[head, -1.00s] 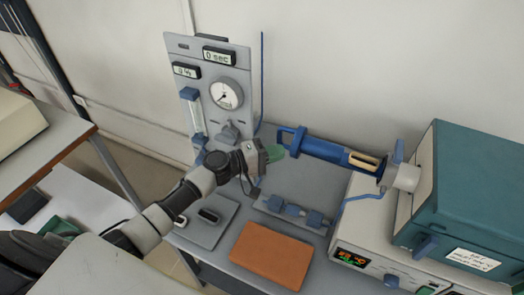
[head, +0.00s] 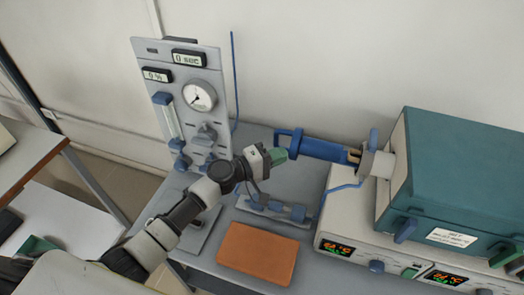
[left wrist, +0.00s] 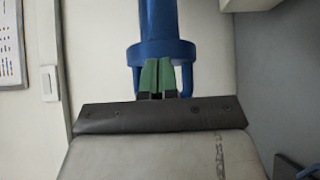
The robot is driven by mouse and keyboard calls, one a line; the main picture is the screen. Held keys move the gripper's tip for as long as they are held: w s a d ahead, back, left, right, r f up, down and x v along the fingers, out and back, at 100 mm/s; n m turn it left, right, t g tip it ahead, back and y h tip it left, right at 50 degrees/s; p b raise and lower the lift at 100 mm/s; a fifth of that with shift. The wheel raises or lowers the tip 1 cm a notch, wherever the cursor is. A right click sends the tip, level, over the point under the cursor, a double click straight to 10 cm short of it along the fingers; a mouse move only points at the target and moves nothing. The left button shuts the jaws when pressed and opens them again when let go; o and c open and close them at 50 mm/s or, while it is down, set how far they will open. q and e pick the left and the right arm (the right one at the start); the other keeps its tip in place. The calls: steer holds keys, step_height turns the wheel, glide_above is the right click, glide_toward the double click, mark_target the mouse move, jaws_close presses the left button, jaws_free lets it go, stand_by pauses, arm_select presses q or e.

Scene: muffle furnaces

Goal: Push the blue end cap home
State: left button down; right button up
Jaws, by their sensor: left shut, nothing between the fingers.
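The blue end cap (head: 284,146), with a handle-like loop, is at the left end of a blue tube (head: 324,150) that points at the furnace's white port (head: 378,163). My right gripper is not in view.
The teal furnace (head: 455,165) stands at right on a white control unit (head: 340,215). A grey gauge panel (head: 205,125) stands behind my left arm. A blue-clamped holder (head: 275,209) and an orange mat (head: 258,253) lie on the bench below.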

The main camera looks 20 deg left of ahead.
mark_target(328, 151)
arm_select(q)
steer(key=d, duration=1.6)
steer(key=shift+s+d, duration=0.1)
steer(key=shift+s, duration=0.15)
steer(key=shift+d+r, duration=0.1)
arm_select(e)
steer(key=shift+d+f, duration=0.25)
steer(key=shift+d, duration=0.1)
arm_select(q)
steer(key=shift+s, duration=0.1)
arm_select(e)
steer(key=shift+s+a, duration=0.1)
